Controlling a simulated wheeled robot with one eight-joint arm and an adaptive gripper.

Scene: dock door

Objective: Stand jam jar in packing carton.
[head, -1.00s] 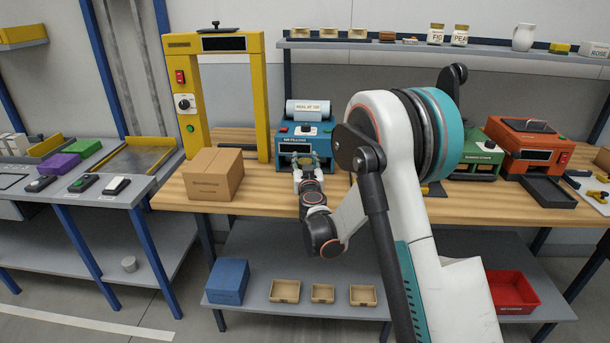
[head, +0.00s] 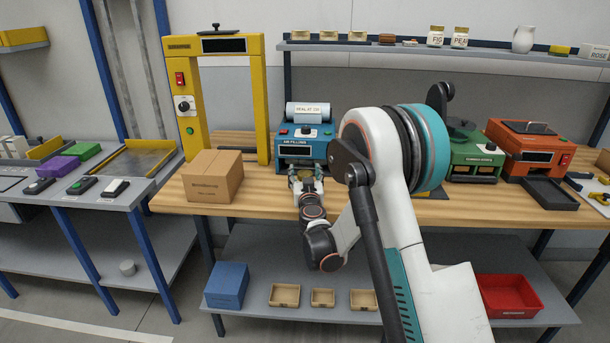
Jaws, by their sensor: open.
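A brown cardboard carton (head: 212,177) stands on the wooden bench at the left, beside the yellow frame; its top looks closed from here. Two small jars with pale labels stand on the upper back shelf: one reads "FIG" (head: 435,36), the other starts "PEA" (head: 460,38). I cannot tell for sure which is the jam jar. My gripper (head: 305,172) is open, low over the bench just in front of the blue air-pillow machine (head: 305,143). I see nothing held between its fingers, though they are small in view.
A yellow frame (head: 188,110) stands behind the carton. A white pitcher (head: 523,37) is on the shelf. Bare bench (head: 262,195) lies between carton and gripper.

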